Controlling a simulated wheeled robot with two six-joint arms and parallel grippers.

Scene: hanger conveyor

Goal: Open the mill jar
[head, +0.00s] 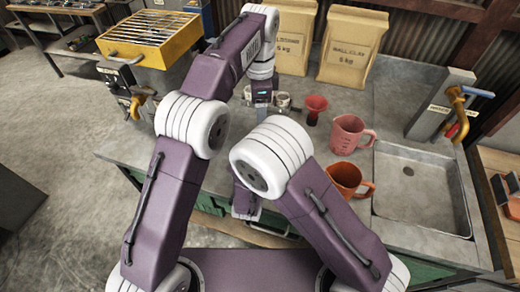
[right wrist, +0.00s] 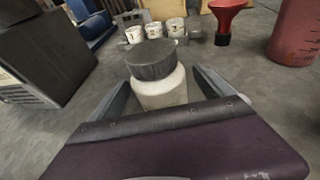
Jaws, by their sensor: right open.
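The mill jar (right wrist: 160,92) is a pale, rounded jar with a dark grey lid (right wrist: 152,60) on top. It stands upright in the right wrist view. My right gripper (right wrist: 162,82) is open, with one finger on each side of the jar in the picture and gaps visible. I cannot tell how deep the jar sits between the fingers. In the head view my arms hide the jar and the right fingers. My left gripper (head: 262,112) points down at the back of the bench beside small white cups (head: 282,101); its fingers are too small to read.
A red funnel (head: 316,108), a pink jug (head: 347,134) and an orange jug (head: 350,180) stand left of the sink (head: 422,190). Two paper bags (head: 352,48) stand behind. A yellow slatted box (head: 150,38) is at the back left. Bare bench (head: 140,150) lies left of my arms.

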